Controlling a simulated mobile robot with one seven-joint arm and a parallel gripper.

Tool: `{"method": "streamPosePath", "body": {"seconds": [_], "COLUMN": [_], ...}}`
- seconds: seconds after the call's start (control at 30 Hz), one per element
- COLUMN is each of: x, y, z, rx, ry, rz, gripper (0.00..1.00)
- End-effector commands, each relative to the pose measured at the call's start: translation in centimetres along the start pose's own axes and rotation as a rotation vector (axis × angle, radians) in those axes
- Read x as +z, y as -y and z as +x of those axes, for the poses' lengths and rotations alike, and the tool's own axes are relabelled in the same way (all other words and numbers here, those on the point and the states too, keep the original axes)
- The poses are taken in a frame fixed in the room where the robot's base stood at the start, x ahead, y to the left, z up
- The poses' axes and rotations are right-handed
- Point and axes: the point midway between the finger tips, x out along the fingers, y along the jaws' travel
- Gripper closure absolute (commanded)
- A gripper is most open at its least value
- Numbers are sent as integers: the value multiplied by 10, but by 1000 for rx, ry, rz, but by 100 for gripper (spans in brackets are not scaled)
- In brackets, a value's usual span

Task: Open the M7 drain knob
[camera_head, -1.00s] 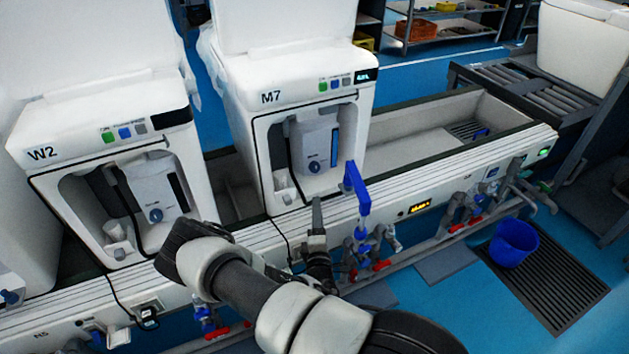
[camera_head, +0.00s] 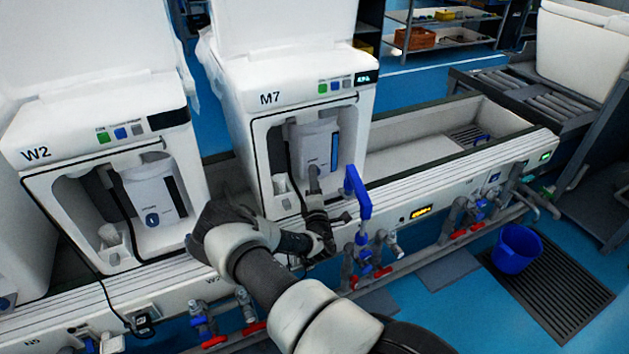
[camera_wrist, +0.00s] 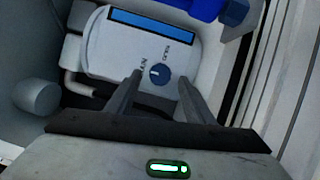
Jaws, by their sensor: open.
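The M7 unit (camera_head: 262,117) is a white toilet-like station in the middle of the head view. In its recess is a white box (camera_head: 311,142) with a blue strip. The drain knob (camera_wrist: 160,75) is round and blue with a white pointer mark, and shows on the white box in the wrist view beside the word OPEN. In the head view it is hidden behind my gripper (camera_head: 316,182). My gripper (camera_wrist: 159,80) is open and empty. In the wrist view its fingertips lie on either side of the knob; I cannot tell whether they touch it.
A blue bent pipe (camera_head: 357,190) stands just right of the M7 recess, close to my gripper. A grey cylinder (camera_wrist: 37,96) is at the left in the wrist view. The W2 unit (camera_head: 90,140) is at left. Red-handled valves (camera_head: 370,275) line the bench front.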

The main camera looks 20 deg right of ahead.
Motion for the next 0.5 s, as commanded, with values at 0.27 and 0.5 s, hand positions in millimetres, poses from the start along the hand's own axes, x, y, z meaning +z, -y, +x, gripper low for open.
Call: {"method": "streamPosePath", "body": {"seconds": [0.27, 0.5], "x": [0, 0], "y": [0, 0], "z": [13, 13], "rx": [0, 0], "ry": [1, 1], "rz": [-1, -1], "gripper": [52, 62]}}
